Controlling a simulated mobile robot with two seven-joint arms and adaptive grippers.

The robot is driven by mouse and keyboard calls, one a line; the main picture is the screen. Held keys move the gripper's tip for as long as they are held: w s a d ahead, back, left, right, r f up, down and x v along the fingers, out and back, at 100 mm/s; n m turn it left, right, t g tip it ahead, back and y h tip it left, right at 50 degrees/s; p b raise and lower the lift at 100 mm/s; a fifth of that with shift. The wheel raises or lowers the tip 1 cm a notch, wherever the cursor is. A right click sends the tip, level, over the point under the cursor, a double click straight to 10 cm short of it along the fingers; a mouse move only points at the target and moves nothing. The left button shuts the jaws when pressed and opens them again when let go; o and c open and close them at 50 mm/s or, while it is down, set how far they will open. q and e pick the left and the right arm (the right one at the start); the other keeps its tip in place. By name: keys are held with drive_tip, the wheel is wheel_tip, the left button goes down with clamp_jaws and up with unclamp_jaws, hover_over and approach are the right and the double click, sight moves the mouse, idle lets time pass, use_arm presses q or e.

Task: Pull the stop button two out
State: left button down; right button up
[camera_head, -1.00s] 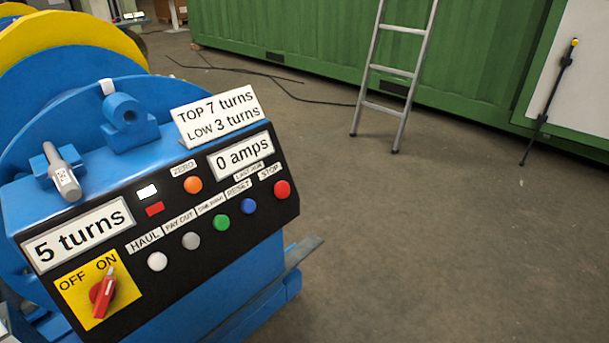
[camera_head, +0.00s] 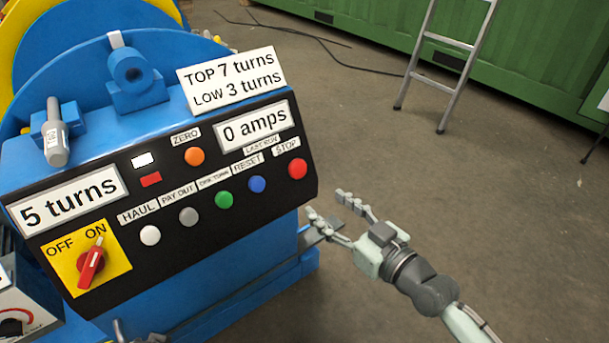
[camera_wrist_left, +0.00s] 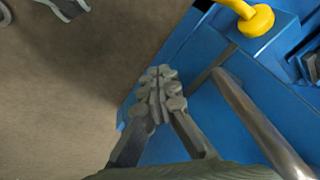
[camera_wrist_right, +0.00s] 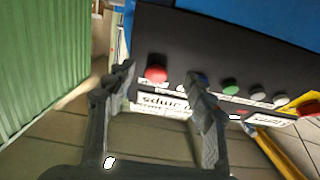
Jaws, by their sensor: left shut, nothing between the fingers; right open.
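The red stop button (camera_head: 297,169) sits at the right end of the black control panel (camera_head: 190,239), under a STOP label. In the right wrist view the red button (camera_wrist_right: 156,74) shows ahead, between the fingers in the picture. My right gripper (camera_head: 338,208) is open and empty, right of and below the button, apart from the panel. It also shows open in the right wrist view (camera_wrist_right: 160,85). My left gripper (camera_wrist_left: 159,88) is shut and empty in the left wrist view, near blue machine parts. The panel displays read "5 turns" and "0 amps".
Blue (camera_head: 257,184), green (camera_head: 224,200), grey (camera_head: 189,216) and white (camera_head: 150,235) buttons line the panel left of the red one. A red switch (camera_head: 91,266) points to ON. A ladder (camera_head: 447,60) leans on the green container (camera_head: 545,70).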

sight(300, 169)
drive_tip(key=shift+t+y, duration=0.4)
drive_tip(key=shift+t, duration=0.1)
drive_tip(key=w+a+r, duration=0.1)
drive_tip(key=w, duration=0.1)
drive_tip(key=w+a+r, duration=0.1)
drive_tip(key=w, duration=0.1)
drive_tip(key=w+a+r, duration=0.1)
drive_tip(key=a, duration=0.1)
drive_tip(key=shift+w+a+r+p, duration=0.1)
drive_tip(key=shift+w+p, duration=0.2)
drive_tip(key=shift+w, duration=0.1)
drive_tip(key=shift+w+a, duration=0.4)
drive_tip(key=shift+w, duration=0.1)
use_arm(q)
drive_tip(key=shift+d+f, duration=0.15)
drive_tip(key=shift+f, duration=0.55)
